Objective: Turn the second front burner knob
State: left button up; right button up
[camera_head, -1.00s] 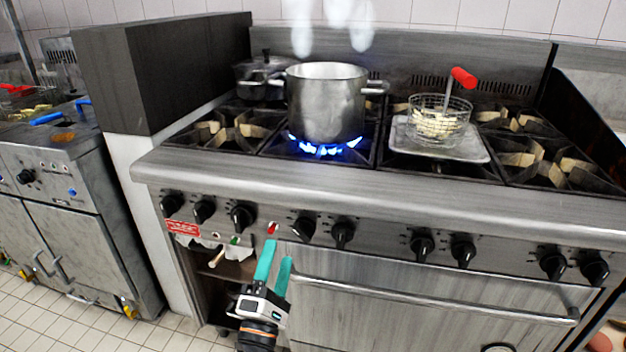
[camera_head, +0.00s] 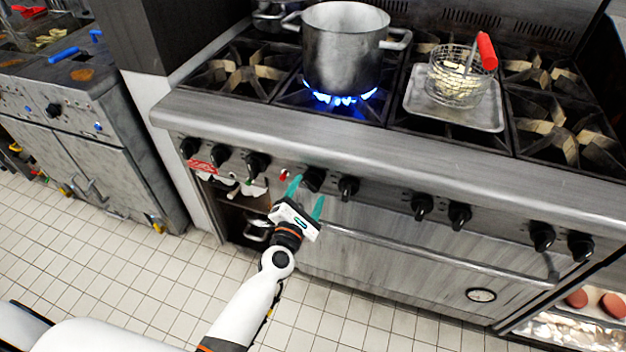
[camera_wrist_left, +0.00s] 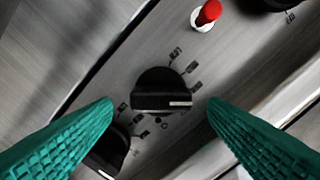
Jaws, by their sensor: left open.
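A row of black burner knobs runs along the stove's front panel. My left gripper (camera_head: 308,190) is open in front of the knob (camera_head: 313,179) just right of the red button, its teal fingers to either side. In the left wrist view that knob (camera_wrist_left: 164,90) sits between and ahead of the two fingertips (camera_wrist_left: 160,104); I see no contact. The neighbouring knob to its right (camera_head: 348,188) is partly hidden behind a finger in the wrist view (camera_wrist_left: 108,155). My right gripper is not in view.
A steel pot (camera_head: 345,50) stands over a lit blue flame (camera_head: 340,98). A wire basket with a red handle (camera_head: 487,52) rests on a tray (camera_head: 420,100). The red button (camera_head: 284,175) is left of the knob; the oven handle (camera_head: 430,252) runs below.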

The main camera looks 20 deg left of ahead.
aim_at(311, 187)
pick_arm(q)
jog(key=shift+w, duration=2.15)
jog(key=shift+c, duration=0.3)
jog(key=c, duration=0.9)
